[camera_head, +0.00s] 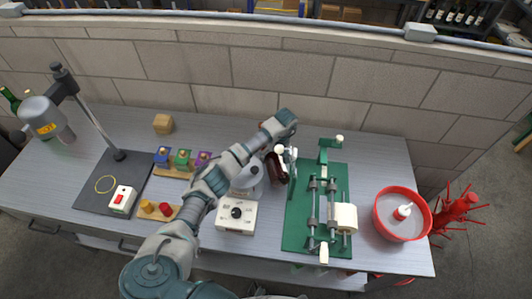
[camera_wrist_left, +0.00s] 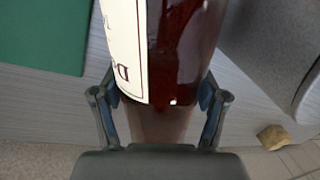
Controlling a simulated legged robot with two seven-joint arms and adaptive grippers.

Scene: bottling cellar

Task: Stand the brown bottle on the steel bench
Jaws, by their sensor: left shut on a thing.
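The brown bottle (camera_head: 273,168) is dark with a white label and is seen near the middle of the grey steel bench (camera_head: 345,147). In the left wrist view the bottle (camera_wrist_left: 185,50) fills the middle, its pale label on the left side. My left gripper (camera_head: 288,162) reaches down at the bottle from above. In the left wrist view its fingers (camera_wrist_left: 160,105) are closed around the bottle, one on each side. The bottle's ends are cut off there, and I cannot tell whether its base touches the bench. My right gripper is not in view.
A green board with a metal fixture (camera_head: 300,215) lies right of the bottle. A white-grey device (camera_head: 237,212) stands close on its left. A red-rimmed bowl (camera_head: 381,215) is at the right end. Coloured blocks (camera_head: 182,160), a wooden block (camera_head: 163,123) and a lamp stand (camera_head: 118,154) are further left.

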